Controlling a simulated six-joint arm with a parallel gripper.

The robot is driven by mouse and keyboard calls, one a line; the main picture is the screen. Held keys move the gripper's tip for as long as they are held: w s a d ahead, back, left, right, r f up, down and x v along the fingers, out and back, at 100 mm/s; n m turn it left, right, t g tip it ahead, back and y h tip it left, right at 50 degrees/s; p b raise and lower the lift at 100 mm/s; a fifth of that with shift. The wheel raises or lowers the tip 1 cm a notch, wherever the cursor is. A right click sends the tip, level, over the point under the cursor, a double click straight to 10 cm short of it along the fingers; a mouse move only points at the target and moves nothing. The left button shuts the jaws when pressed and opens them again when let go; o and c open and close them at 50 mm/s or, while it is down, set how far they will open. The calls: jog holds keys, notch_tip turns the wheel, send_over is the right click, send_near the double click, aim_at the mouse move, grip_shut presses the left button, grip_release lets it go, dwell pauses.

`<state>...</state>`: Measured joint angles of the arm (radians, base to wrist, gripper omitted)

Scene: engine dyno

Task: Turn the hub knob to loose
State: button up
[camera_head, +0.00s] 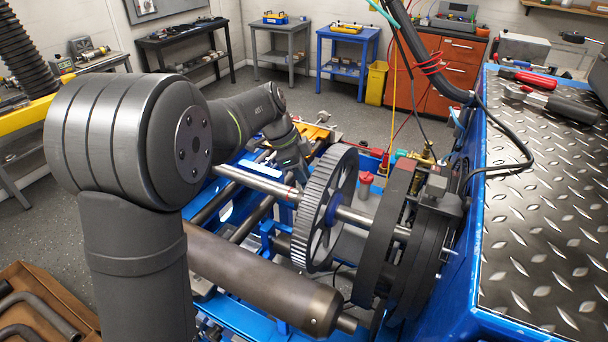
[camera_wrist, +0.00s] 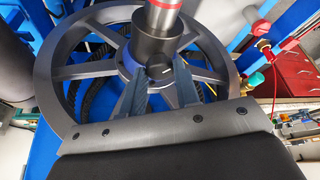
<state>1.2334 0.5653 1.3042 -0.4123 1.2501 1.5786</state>
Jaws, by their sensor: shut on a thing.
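In the wrist view the hub knob (camera_wrist: 158,72) is a small black round knob with a short pale mark on its face. It sits on the dark hub collar (camera_wrist: 155,45) in front of the spoked wheel (camera_wrist: 85,72). My gripper (camera_wrist: 158,84) has its two grey fingers on either side of the knob and is shut on it. The collar slides round a metal shaft with a red band (camera_wrist: 164,4). In the head view the toothed wheel (camera_head: 312,215) and its shaft (camera_head: 255,181) show; the knob and my fingertips cannot be made out there.
A dark disc assembly (camera_head: 385,235) stands right of the wheel. A brown cylinder (camera_head: 260,275) lies in front. Blue frame rails surround the shaft closely. Open floor lies at the back.

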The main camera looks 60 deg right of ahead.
jog(key=shift+s+a+n+t+h, duration=0.1)
jog(key=shift+n+t+h, duration=0.45)
jog(key=shift+n, duration=1.35)
jog(key=o, duration=1)
jog(key=v, duration=1.7)
jog(key=shift+a+r, duration=0.15)
jog(key=shift+a, duration=0.05)
